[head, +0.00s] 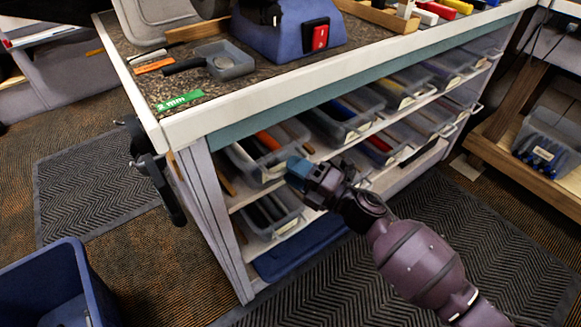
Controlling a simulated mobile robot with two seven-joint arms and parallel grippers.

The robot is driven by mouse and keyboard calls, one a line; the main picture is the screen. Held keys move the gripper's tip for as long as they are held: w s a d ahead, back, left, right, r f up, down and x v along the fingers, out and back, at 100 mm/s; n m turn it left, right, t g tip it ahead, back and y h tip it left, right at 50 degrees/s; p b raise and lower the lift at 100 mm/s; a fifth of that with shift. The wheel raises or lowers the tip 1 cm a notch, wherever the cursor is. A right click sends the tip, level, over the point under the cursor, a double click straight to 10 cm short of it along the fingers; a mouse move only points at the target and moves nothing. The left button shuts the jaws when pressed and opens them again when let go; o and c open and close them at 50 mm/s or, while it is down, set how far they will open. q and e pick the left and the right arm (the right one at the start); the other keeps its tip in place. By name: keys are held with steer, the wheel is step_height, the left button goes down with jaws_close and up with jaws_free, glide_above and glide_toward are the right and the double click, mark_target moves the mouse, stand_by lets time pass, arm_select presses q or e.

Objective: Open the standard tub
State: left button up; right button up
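Several grey translucent tubs sit in two rows on the shelves under the workbench. No label is readable, so I cannot tell which is the standard tub. The upper left tub (246,166) holds an orange item and dark long pieces. The lower left tub (262,224) holds dark long pieces. My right gripper (297,170) is in front of the shelves, by the right side of these two tubs and overlapping them in the picture. Whether it touches a tub, and whether its fingers are open or shut, cannot be told. My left gripper is not in view.
The bench top (140,73) holds a blue machine with a red switch (316,36), a small grey tray (224,61) and a green "2 mm" label (179,100). A blue bin (50,272) stands at the lower left. A wooden rack (518,152) stands at right.

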steer(key=shift+w+a+r, duration=0.1)
steer(key=shift+w+a, duration=0.25)
steer(key=shift+a, duration=0.25)
steer(key=shift+c, duration=0.3)
jaws_close()
